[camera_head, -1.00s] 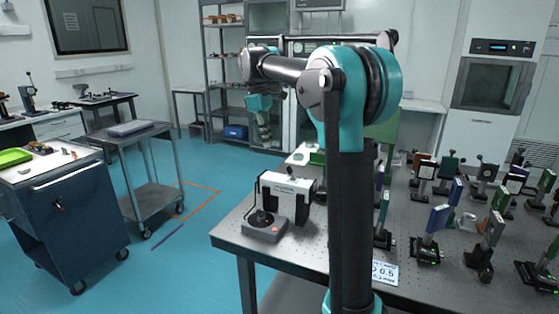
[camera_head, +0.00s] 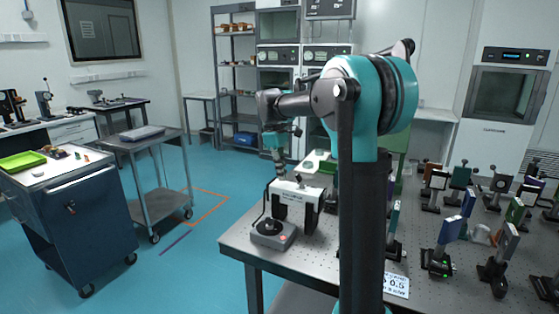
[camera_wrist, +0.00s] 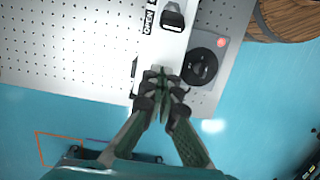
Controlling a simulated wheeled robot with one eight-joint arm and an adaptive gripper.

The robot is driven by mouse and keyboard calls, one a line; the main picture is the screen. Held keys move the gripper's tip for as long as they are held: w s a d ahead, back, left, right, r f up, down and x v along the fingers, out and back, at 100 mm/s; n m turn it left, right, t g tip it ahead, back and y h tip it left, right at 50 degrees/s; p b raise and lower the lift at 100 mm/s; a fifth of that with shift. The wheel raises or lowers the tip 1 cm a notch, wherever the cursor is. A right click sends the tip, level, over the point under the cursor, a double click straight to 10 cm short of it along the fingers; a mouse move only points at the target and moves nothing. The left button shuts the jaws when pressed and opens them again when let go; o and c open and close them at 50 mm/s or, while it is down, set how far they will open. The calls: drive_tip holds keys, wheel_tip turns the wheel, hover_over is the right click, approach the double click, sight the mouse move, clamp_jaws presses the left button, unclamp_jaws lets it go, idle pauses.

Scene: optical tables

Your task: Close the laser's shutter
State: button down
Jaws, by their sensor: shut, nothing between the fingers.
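The laser, a white-topped box with black ends (camera_head: 297,189), stands near the left corner of the optical table. In the wrist view its white top (camera_wrist: 160,52) carries lettering that reads "OPEN" and a black shutter piece (camera_wrist: 172,16). Whether the fingertips touch the laser cannot be told.
A grey control box (camera_head: 273,233) with a black knob and red button sits beside the laser. Several optic mounts (camera_head: 440,257) crowd the table's right side. The perforated table top (camera_wrist: 70,45) is clear beside the laser. A round wooden object (camera_wrist: 285,18) shows at the wrist view's corner.

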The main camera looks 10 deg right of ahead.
sight(298, 175)
drive_tip(key=shift+s+d+r, duration=0.4)
drive_tip(key=shift+s+d, duration=0.1)
drive_tip(key=shift+d, duration=0.25)
drive_tip(key=shift+s+d+r, duration=0.4)
drive_tip(key=shift+s+d, duration=0.1)
drive_tip(key=shift+d, duration=0.25)
drive_tip(key=shift+s+d+r+y, duration=0.1)
drive_tip(key=shift+d+y, duration=0.05)
drive_tip(key=shift+y, duration=0.15)
drive_tip(key=shift+s+d+r+t+y, duration=0.1)
drive_tip(key=shift+d+t+y, duration=0.05)
drive_tip(key=shift+t+y, duration=0.25)
drive_tip(key=shift+s+d+r+t+y, duration=0.2)
drive_tip(key=shift+d+t+y, duration=0.15)
drive_tip(key=shift+y, duration=0.1)
drive_tip(key=shift+s+d+r+t+y, duration=0.15)
drive_tip(key=shift+s+d+t+y, duration=0.1)
drive_tip(key=shift+t+y, duration=0.15)
drive_tip(key=d+t+y, duration=0.1)
drive_tip(key=y, duration=0.1)
drive_tip(key=s+d+t+y, duration=0.1)
drive_tip(key=y, duration=0.1)
drive_tip(key=shift+r, duration=0.2)
drive_tip(key=shift+a, duration=0.2)
drive_tip(key=shift+r, duration=0.2)
